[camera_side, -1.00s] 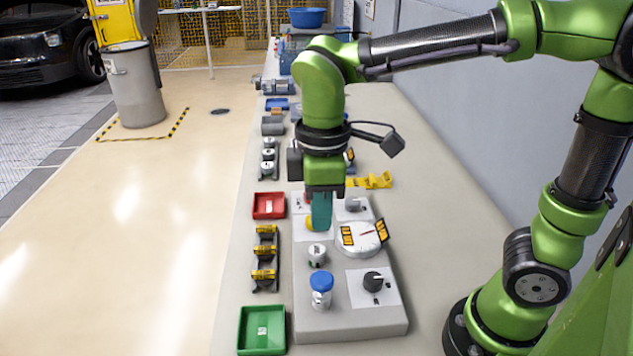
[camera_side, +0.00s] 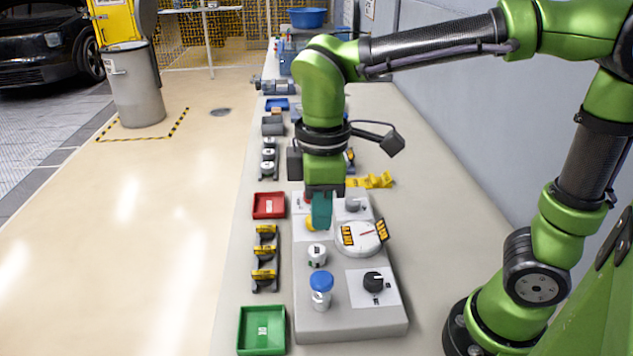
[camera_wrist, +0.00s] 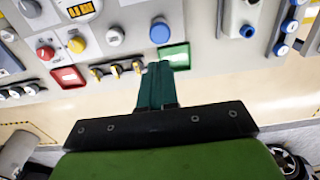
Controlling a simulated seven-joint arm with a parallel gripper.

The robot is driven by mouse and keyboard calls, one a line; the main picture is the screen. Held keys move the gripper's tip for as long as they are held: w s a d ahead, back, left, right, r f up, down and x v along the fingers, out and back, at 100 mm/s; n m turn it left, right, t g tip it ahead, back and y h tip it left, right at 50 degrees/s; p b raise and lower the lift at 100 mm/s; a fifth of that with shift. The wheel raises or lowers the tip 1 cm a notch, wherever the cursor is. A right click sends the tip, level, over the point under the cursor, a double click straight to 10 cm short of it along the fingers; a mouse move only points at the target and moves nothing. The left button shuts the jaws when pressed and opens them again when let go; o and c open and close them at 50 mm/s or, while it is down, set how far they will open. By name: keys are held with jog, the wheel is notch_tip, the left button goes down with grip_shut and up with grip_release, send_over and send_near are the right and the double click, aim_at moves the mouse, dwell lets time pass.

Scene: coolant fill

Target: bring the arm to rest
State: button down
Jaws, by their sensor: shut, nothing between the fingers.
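My gripper (camera_side: 321,211) points down above the far part of the grey panel (camera_side: 343,325) in the side view. Its teal fingers are together and hold nothing. From this angle they partly cover a yellow button (camera_side: 310,223) and a red button behind it. In the wrist view the shut fingers (camera_wrist: 157,84) show at the middle, over the strip beside the panel. I cannot tell how high the fingertips are above the panel.
On the panel are a blue-capped part (camera_side: 321,288), a white-capped part (camera_side: 317,255), a dial gauge (camera_side: 361,240) and a black knob (camera_side: 373,281). A red tray (camera_side: 269,206), yellow-marked holders (camera_side: 265,254) and a green tray (camera_side: 262,330) lie left. The table's right side is clear.

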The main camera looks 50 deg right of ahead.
jog(key=s+d+r+m+t+y, duration=0.1)
jog(key=s+d+m+t+y, duration=0.1)
jog(key=s+d+m+t, duration=0.2)
jog(key=d+m+t, duration=0.3)
jog(key=d+m, duration=0.4)
jog(key=m, duration=0.2)
jog(key=c, duration=1.8)
grip_release()
